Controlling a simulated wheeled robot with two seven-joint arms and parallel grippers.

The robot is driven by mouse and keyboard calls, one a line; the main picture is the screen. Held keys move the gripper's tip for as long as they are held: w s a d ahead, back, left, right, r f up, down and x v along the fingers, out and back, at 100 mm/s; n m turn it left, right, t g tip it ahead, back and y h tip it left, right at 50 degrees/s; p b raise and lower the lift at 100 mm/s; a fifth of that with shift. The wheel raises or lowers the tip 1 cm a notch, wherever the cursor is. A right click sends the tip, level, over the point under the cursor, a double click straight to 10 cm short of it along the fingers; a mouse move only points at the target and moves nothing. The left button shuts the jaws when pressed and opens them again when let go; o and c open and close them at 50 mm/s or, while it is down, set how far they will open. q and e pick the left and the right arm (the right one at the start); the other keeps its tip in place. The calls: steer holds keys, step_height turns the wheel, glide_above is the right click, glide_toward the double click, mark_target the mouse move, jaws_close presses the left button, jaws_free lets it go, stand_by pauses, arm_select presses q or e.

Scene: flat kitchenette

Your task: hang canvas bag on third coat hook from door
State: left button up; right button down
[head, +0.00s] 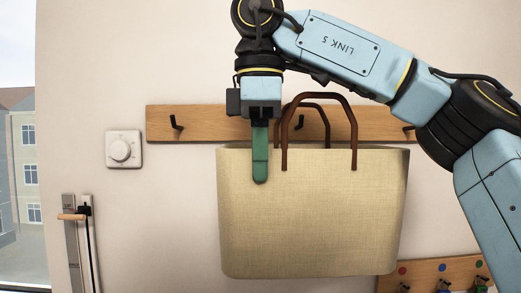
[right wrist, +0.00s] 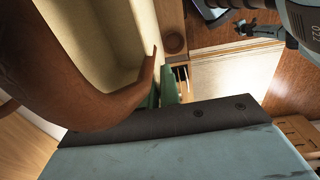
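The canvas bag (head: 312,215) is cream, upright, with two brown handles (head: 350,125) arching up. It is in front of the wall below the wooden coat rail (head: 235,123). My right gripper (head: 260,160) points down at the left part of the bag's top rim, one green finger outside the front wall. In the right wrist view the green fingers (right wrist: 160,93) close at the bag wall, beside a brown handle (right wrist: 75,70). The rail shows a left hook (head: 177,123), a middle hook (head: 299,122) seen through the handles, and a right hook (head: 408,129) partly behind my arm.
A white dial switch (head: 124,149) is on the wall left of the rail. A window (head: 18,150) is at the far left. A lower wooden rail (head: 425,268) with coloured dots is at bottom right. The wall between dial and bag is clear.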

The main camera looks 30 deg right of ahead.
steer(key=shift+w+d+f+b, duration=0.35)
steer(key=shift+w+d+f, duration=0.1)
steer(key=shift+w+f, duration=0.25)
steer(key=shift+w+d+f+b, duration=0.3)
steer(key=shift+w+d+f, duration=0.2)
steer(key=shift+w, duration=0.3)
steer(key=shift+f, duration=0.1)
steer(key=c, duration=1.5)
jaws_free()
steer(key=shift+c, duration=0.2)
step_height(320, 180, up, 14)
steer(key=p, duration=0.6)
steer(key=shift+s+a+f+p, duration=0.15)
steer(key=shift+s+f+p, duration=0.1)
steer(key=shift+p, duration=0.1)
steer(key=shift+f, duration=0.1)
